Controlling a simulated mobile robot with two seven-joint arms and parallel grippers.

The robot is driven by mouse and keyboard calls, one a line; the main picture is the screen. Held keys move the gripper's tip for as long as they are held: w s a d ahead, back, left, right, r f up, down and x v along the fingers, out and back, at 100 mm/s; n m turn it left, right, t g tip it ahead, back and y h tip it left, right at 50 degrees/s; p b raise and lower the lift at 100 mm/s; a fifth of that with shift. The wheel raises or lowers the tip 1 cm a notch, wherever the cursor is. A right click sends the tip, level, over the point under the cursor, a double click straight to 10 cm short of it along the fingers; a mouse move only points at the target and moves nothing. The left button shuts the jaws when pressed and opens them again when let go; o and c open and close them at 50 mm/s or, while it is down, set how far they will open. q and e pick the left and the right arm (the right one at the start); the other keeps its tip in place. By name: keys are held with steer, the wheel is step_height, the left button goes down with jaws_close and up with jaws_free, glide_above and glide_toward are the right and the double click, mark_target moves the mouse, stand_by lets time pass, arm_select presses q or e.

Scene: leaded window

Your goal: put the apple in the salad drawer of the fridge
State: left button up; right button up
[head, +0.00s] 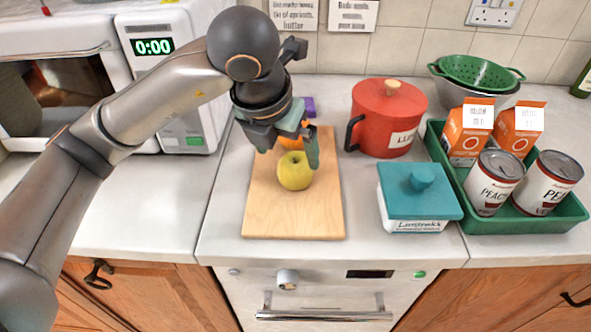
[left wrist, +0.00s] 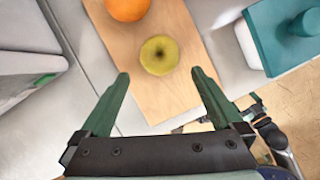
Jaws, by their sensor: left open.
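The yellow-green apple (head: 295,172) sits on a wooden cutting board (head: 290,222), in front of an orange (head: 293,140). My left gripper (head: 288,157) is above the board, its fingers pointing down towards the apple. In the left wrist view the apple (left wrist: 159,55) lies between and a little beyond the open green fingertips (left wrist: 160,73); nothing is held. The orange (left wrist: 127,8) shows at the top edge there. Neither a fridge nor a salad drawer can be made out.
A red pot (head: 388,118) and a teal-lidded box (head: 417,196) stand right of the board. A green tray (head: 540,222) holds cartons and cans. A microwave (head: 165,75) stands at left. A white appliance (head: 330,300) with a handle is below the counter.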

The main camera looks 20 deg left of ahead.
mark_target(292, 163)
arm_select(q)
steer(key=x, duration=0.7)
steer(key=shift+w+f, duration=0.15)
steer(key=shift+w, duration=0.15)
steer(key=shift+c, duration=0.2)
steer(key=c, duration=1.3)
